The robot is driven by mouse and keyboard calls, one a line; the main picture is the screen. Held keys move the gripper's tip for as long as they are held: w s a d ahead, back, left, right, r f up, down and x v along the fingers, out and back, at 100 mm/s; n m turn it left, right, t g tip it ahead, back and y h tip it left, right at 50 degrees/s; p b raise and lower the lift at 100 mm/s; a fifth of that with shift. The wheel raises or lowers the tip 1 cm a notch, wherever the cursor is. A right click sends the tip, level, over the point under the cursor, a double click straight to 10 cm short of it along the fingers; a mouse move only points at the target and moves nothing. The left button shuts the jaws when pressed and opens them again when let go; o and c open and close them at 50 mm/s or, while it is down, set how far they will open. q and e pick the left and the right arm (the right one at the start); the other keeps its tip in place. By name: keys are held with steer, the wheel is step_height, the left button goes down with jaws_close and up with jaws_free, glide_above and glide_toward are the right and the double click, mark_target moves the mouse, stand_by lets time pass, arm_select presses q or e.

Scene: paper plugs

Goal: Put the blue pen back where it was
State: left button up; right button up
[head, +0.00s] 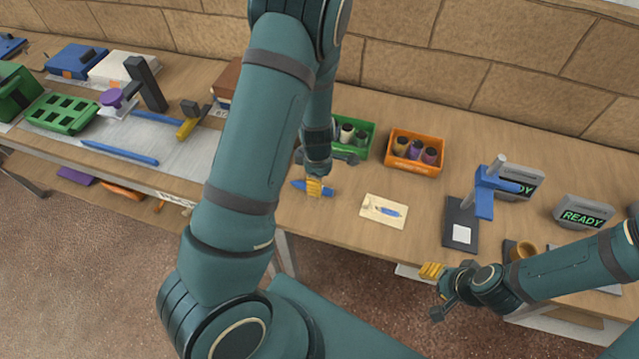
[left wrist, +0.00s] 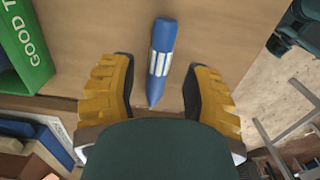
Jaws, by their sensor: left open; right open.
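The blue pen (head: 299,185) lies on the wooden table, partly hidden by my left gripper in the head view. The left wrist view shows the pen (left wrist: 162,55), blue with a white striped label. My left gripper (head: 313,187) is open just over it. In the left wrist view the yellow fingers (left wrist: 158,90) stand on either side of the pen, apart from it. A cream card with a picture of a blue pen (head: 384,211) lies to the right of the pen on the table. My right gripper (head: 434,291) is open and empty, off the table's front edge.
A green bin (head: 365,140) and an orange bin (head: 414,153), each holding dark cylinders, stand behind. A blue stand on a dark base (head: 461,213) and displays reading READY (head: 583,217) are at the right. The table around the card is clear.

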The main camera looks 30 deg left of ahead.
arm_select(q)
step_height(320, 180, up, 8)
steer(key=p, duration=0.2)
steer(key=s+d+f+m, duration=0.1)
steer(key=f+m, duration=0.1)
steer(key=s+d+f+m, duration=0.1)
steer(key=s+f+m, duration=0.1)
steer(key=shift+d+m, duration=0.2)
steer(key=shift+m, duration=0.1)
steer(key=s+d+f+m, duration=0.1)
steer(key=m, duration=0.1)
steer(key=s+d+f+m, duration=0.1)
steer(key=d+m, duration=0.1)
steer(key=s+d+f+m, duration=0.1)
steer(key=d+f+m, duration=0.1)
steer(key=shift+h, duration=0.4)
steer(key=s+d+m, duration=0.1)
steer(key=d+m, duration=0.1)
steer(key=d+m+t+h, duration=0.1)
steer(key=d+m, duration=0.2)
steer(key=s+d+m+h, duration=0.1)
steer(key=d+m, duration=0.1)
steer(key=d, duration=0.1)
steer(key=shift+s+d+f+m+t, duration=0.15)
steer(key=shift+s+m+t, duration=0.15)
steer(key=shift+m+t, duration=0.1)
steer(key=shift+d+h, duration=0.25)
steer(key=shift+h, duration=0.05)
steer(key=shift+s, duration=0.1)
